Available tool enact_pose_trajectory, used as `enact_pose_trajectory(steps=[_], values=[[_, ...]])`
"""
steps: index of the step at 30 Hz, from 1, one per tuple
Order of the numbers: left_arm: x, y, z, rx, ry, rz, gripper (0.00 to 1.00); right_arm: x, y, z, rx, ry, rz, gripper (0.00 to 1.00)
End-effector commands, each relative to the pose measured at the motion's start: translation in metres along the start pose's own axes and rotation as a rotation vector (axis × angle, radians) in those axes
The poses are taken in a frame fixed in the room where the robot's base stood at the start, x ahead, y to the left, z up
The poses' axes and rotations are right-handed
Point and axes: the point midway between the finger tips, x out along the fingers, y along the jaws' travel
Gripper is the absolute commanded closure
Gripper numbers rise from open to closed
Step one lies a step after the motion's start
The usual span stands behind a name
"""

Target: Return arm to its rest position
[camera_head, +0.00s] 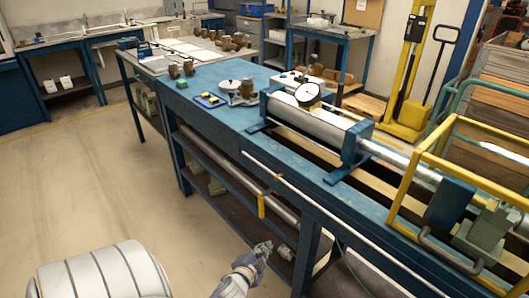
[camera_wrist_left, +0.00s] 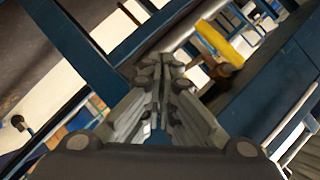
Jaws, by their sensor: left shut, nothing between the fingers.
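My left gripper (camera_head: 262,250) shows low in the head view, in front of the blue bench (camera_head: 228,85) and below its top. It is shut with nothing between the fingers. In the left wrist view the closed fingers (camera_wrist_left: 165,70) point toward the bench's blue frame and lower shelf. My white padded arm part (camera_head: 100,272) fills the lower left of the head view. My right gripper is in neither view.
The bench carries a long grey cylinder (camera_head: 310,122) with a round dial gauge (camera_head: 308,95). A yellow frame (camera_head: 430,165) stands at right. The floor (camera_head: 80,180) at left is clear.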

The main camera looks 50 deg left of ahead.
Motion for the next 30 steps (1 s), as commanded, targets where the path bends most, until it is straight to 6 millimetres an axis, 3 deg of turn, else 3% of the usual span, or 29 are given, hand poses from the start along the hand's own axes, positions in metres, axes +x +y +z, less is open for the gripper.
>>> enact_pose_trajectory(steps=[14, 17, 20, 23, 26, 30], values=[[0.0, 0.001, 0.001, -0.001, -0.001, 0.003, 1.0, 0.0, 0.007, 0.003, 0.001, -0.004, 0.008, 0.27], [0.0, 0.017, 0.006, -0.016, -0.014, 0.034, 1.0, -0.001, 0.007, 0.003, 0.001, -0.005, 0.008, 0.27], [-0.003, 0.059, 0.022, -0.057, -0.052, 0.116, 1.0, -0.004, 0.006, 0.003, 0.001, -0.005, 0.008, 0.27], [-0.015, 0.122, 0.047, -0.115, -0.12, 0.238, 1.0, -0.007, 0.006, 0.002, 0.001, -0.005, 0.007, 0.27], [-0.04, 0.189, 0.079, -0.17, -0.21, 0.369, 1.0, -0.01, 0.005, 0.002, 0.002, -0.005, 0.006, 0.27], [-0.092, 0.27, 0.126, -0.229, -0.356, 0.532, 1.0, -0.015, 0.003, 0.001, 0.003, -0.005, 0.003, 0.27]])
